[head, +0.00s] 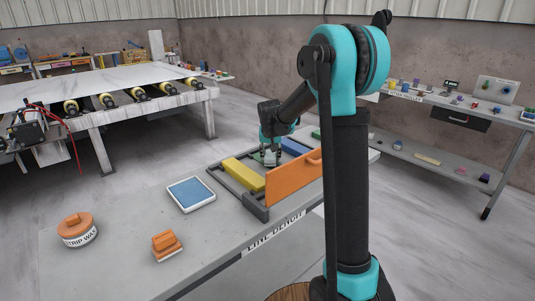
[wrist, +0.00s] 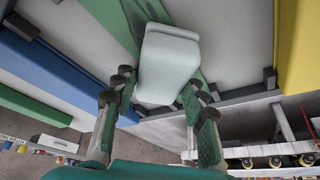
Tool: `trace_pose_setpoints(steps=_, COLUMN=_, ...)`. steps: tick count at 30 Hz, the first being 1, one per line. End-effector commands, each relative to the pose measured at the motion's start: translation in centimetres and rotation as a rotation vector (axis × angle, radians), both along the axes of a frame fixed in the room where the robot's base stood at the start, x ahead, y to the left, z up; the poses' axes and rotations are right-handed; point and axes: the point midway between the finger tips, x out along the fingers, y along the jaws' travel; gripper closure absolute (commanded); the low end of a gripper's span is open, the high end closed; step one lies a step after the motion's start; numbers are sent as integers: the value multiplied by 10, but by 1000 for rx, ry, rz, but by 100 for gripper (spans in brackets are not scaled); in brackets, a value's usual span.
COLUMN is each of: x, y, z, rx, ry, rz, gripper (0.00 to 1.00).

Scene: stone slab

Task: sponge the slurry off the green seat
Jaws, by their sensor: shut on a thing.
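My gripper (head: 270,155) is over the rack on the near table, pointing down. In the wrist view my gripper (wrist: 157,84) is shut on a pale grey-green block with rounded edges, which I take to be the sponge (wrist: 168,62). The green seat (wrist: 112,14) shows as a green strip behind the sponge, between a blue bar and a yellow bar. The sponge covers part of this strip; I cannot tell whether they touch. In the head view my gripper hides most of this spot.
The dark rack (head: 222,181) holds a yellow bar (head: 243,173) and a blue bar (head: 295,147). An upright orange panel (head: 292,185) stands at its front. A blue-topped tray (head: 191,194), an orange-handled block (head: 167,246) and a round orange-topped tub (head: 77,229) stand left.

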Motion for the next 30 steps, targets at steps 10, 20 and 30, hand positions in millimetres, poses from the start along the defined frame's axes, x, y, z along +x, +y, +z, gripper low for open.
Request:
trace_pose_setpoints(steps=10, x=-14, y=-10, z=-1, rx=0, ry=0, rz=1, gripper=100)
trace_pose_setpoints(steps=20, x=-33, y=-24, z=-3, rx=0, ry=0, rz=-1, gripper=100)
trace_pose_setpoints(steps=30, x=-46, y=-33, z=-4, rx=0, ry=2, rz=0, gripper=100)
